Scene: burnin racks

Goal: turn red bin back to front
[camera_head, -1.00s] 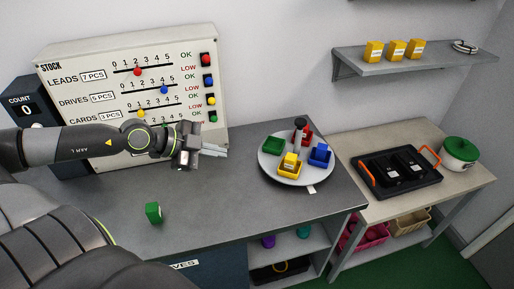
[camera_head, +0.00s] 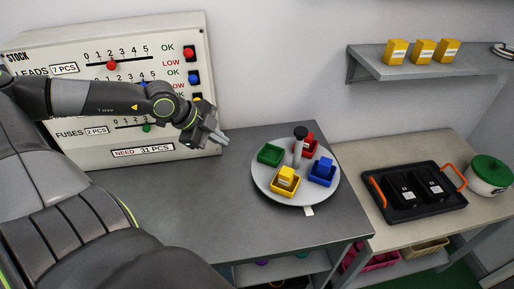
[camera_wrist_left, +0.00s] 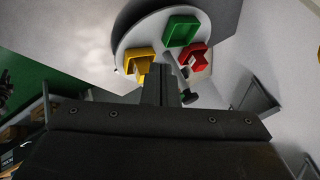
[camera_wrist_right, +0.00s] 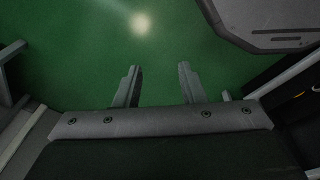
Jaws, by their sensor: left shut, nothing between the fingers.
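The red bin (camera_head: 309,147) stands at the back of a round grey turntable (camera_head: 265,190), behind its upright post with a black knob (camera_head: 300,132). A green bin (camera_head: 270,154), a blue bin (camera_head: 322,172) and a yellow bin (camera_head: 285,186) share the turntable. My left gripper (camera_head: 222,139) is shut and empty, in the air left of the turntable. My right gripper (camera_wrist_right: 158,88) is open and empty over green floor, outside the head view.
The stock board (camera_head: 110,95) stands at the left behind my left arm. A wall shelf (camera_head: 430,66) carries yellow boxes. The grey bench left of the turntable looks clear.

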